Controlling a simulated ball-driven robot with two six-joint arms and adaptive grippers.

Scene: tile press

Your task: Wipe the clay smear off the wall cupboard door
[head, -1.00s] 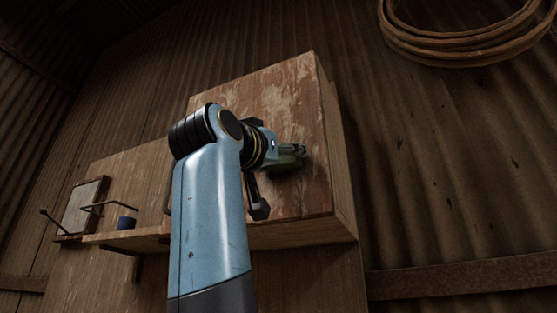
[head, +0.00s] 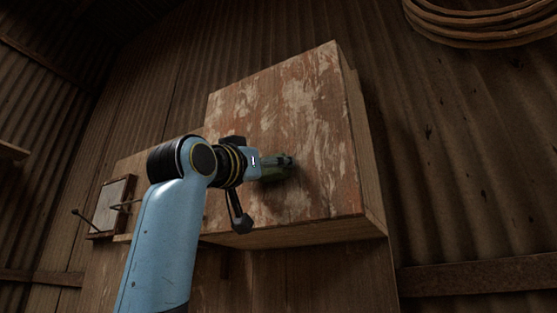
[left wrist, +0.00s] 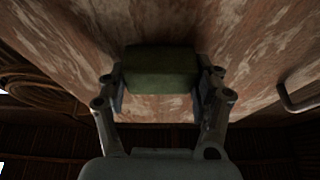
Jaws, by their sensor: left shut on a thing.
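The wall cupboard door (head: 318,130) is brown, worn wood with pale patches; I cannot tell a clay smear from these patches. My left gripper (head: 277,167) is in front of the door's lower middle part. It is shut on a dark green sponge-like block (head: 272,174). In the left wrist view the green block (left wrist: 160,66) sits between the two fingers of my left gripper (left wrist: 161,84), at or very near the door surface (left wrist: 95,40); contact is not clear. The door behind the block is hidden. My right gripper is not in view.
A metal bar handle (left wrist: 298,102) stands out at the right in the left wrist view. A coiled rope or hose (head: 480,22) hangs at the upper right. The corrugated wall right of the cupboard (head: 440,180) is clear.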

